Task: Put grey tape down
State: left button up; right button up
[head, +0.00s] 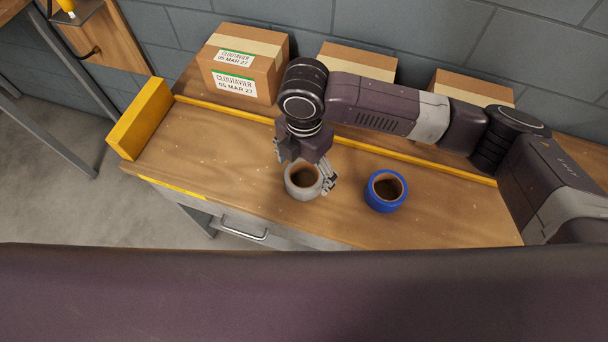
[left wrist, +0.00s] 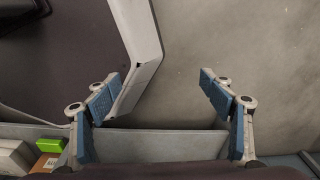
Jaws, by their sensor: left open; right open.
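The grey tape roll (head: 302,188) rests on the wooden bench with its hole facing up. My right gripper (head: 308,172) is open, with its fingers on either side of the grey tape; one finger shows close by the roll's right side. Whether the fingers touch it I cannot tell. My left gripper (left wrist: 160,90) shows only in the left wrist view, open and empty, with blue-padded fingers spread wide. A blue tape roll (head: 385,191) sits on the bench to the right of the grey tape.
Several cardboard boxes stand along the back of the bench, the left one (head: 262,55) labelled. A yellow end stop (head: 140,118) closes the bench's left end. The bench top (head: 205,140) is clear left of the grey tape. A drawer handle (head: 243,230) sits under the front edge.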

aim_at(304, 183)
notch_tip(304, 183, down, 3)
jog(key=shift+w+r, duration=0.1)
jog(key=shift+r, duration=0.05)
jog(key=shift+f, duration=0.25)
jog(key=shift+c, duration=0.4)
jog(key=c, duration=0.8)
pick_arm(q)
jog(key=shift+w+r, duration=0.3)
jog(key=shift+w, duration=0.4)
pick_arm(e)
jog(key=c, duration=0.6)
